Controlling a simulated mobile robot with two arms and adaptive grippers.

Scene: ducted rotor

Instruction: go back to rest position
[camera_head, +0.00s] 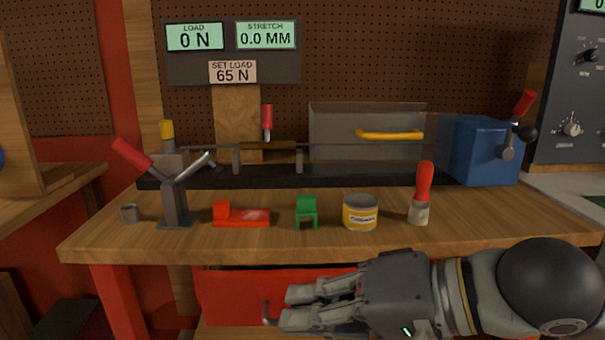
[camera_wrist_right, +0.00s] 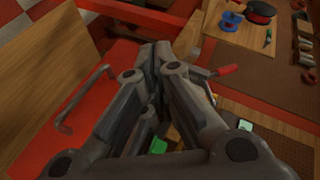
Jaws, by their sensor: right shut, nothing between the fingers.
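My right gripper (camera_head: 285,308) is in front of the workbench (camera_head: 330,245), low in the head view, pointing left before the red drawer front (camera_head: 235,295). Its fingers are shut and hold nothing. In the right wrist view the shut fingers (camera_wrist_right: 160,50) fill the middle, with the red drawer front and its metal handle (camera_wrist_right: 75,105) on the left. My left gripper does not show in either view.
On the bench stand a red block tool (camera_head: 245,216), a green clip (camera_head: 306,212), a tin (camera_head: 360,212) and a red-handled brush (camera_head: 422,195). Behind them are a clear guard (camera_head: 365,120) and a blue box (camera_head: 483,150). A lever stand (camera_head: 175,200) is at left.

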